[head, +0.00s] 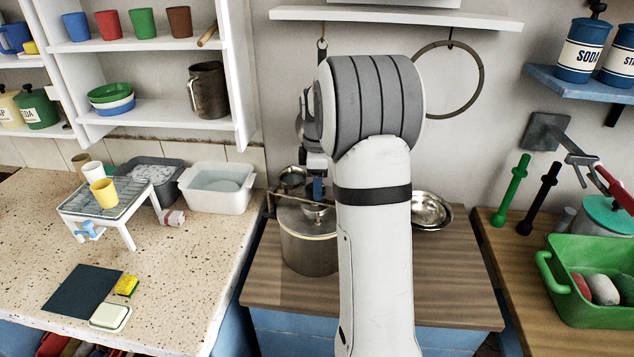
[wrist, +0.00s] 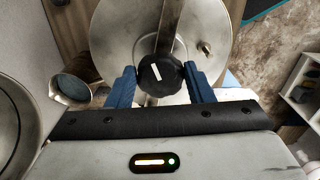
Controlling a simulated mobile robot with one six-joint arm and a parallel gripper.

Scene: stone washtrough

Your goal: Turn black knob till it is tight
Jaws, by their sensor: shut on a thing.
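The black knob (wrist: 160,74) sits at the middle of a round metal lid (wrist: 112,38) in the wrist view. It has a short white mark, tilted slightly from upright in the picture. A metal bar (wrist: 172,25) runs across the lid under the knob. My gripper (wrist: 161,84) is shut on the knob, with one blue finger on each side of it. In the head view the lid belongs to a steel pot (head: 308,250) on a wooden top, and my gripper (head: 318,190) points down over it. My arm hides the pot's right side, and I cannot make out the knob there.
A metal bowl (head: 432,211) stands right of my arm. A white basin (head: 216,189) and a white rack (head: 100,203) stand on the speckled counter at left. A green crate (head: 566,300) is at far right. A wall shelf (head: 400,17) hangs above my arm.

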